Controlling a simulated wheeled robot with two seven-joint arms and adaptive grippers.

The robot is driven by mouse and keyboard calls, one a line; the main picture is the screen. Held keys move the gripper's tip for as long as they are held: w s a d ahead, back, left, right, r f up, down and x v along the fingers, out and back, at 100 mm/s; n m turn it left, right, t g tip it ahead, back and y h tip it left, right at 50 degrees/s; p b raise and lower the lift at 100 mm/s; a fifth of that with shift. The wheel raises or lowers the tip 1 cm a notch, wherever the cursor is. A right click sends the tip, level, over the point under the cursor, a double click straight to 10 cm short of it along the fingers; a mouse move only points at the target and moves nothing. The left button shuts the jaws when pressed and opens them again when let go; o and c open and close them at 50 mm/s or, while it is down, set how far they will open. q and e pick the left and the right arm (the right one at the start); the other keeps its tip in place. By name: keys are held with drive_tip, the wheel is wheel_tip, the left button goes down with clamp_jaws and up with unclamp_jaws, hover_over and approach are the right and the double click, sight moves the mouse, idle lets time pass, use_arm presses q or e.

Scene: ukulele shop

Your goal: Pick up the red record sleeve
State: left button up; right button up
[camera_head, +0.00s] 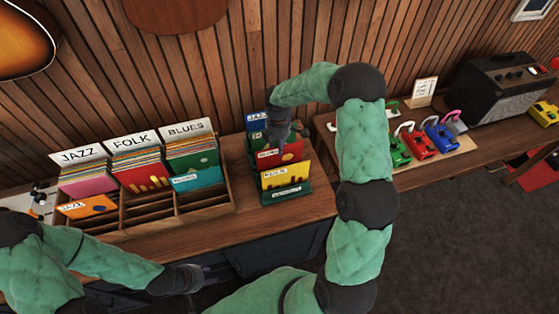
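The red record sleeve (292,153) stands in a small green rack (294,195) on the wooden counter. It is between a yellow sleeve (287,176) in front and green and blue sleeves behind. My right gripper (277,142) is at its upper left edge, reaching down from above. The dark fingers hide part of the red sleeve and the sleeves behind it. I cannot tell whether they touch or grip it. My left gripper (203,277) is low in front of the counter, away from the sleeves; its opening cannot be made out.
A divided wooden crate (233,202) with JAZZ, FOLK and BLUES sections stands left of the rack. Its front compartments are partly empty. A board (450,145) with several coloured pedals and a black amplifier (505,90) are to the right. The slatted wall is close behind.

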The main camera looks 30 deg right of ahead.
sight(280, 161)
drive_tip(key=f, duration=0.4)
drive_tip(key=shift+d, duration=0.25)
clamp_jaws()
